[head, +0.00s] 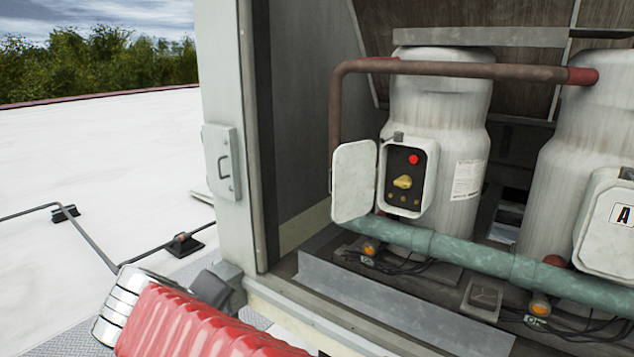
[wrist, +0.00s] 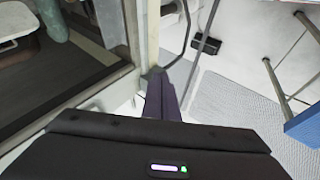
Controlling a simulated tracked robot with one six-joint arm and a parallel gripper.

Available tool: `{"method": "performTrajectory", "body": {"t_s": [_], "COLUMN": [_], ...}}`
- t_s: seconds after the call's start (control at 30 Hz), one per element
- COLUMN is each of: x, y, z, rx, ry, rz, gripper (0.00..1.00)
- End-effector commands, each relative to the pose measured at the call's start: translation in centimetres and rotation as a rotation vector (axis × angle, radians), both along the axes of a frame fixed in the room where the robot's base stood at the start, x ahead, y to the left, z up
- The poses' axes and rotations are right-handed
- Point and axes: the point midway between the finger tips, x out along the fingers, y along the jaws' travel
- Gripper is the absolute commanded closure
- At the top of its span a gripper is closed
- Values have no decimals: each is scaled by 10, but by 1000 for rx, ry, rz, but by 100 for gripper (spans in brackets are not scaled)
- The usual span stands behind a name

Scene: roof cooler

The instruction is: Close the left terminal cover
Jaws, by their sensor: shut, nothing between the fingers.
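The left terminal cover (head: 353,181) is a pale, worn panel with rounded corners. It stands swung open to the left of its terminal box (head: 428,178) on the left white compressor (head: 440,95). The open box shows a dark panel with a red button and a yellow knob. My gripper (head: 213,287) is low in the head view, outside the housing, well below and left of the cover. Its dark fingers (wrist: 163,98) lie together, empty, in the wrist view. The cover cannot be made out in the wrist view.
A brown pipe (head: 450,69) arches above the box, and a green pipe (head: 460,252) runs below it. The housing's sill (head: 300,318) and left post (head: 222,110) lie between my gripper and the cover. The right compressor has a shut cover (head: 607,235) marked A.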

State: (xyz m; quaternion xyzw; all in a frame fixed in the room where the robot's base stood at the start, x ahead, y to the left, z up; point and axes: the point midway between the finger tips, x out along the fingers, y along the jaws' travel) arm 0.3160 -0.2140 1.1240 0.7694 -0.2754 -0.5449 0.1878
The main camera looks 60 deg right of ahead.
Motion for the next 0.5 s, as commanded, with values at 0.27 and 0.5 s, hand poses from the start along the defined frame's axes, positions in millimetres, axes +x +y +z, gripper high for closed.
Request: {"method": "performTrajectory", "body": {"t_s": [0.27, 0.5], "x": [-2, -1], "y": [-98, -170], "z": [44, 87], "rx": [-297, -545], "ry": [89, 170], "rz": [-96, -136], "gripper": [100, 100]}}
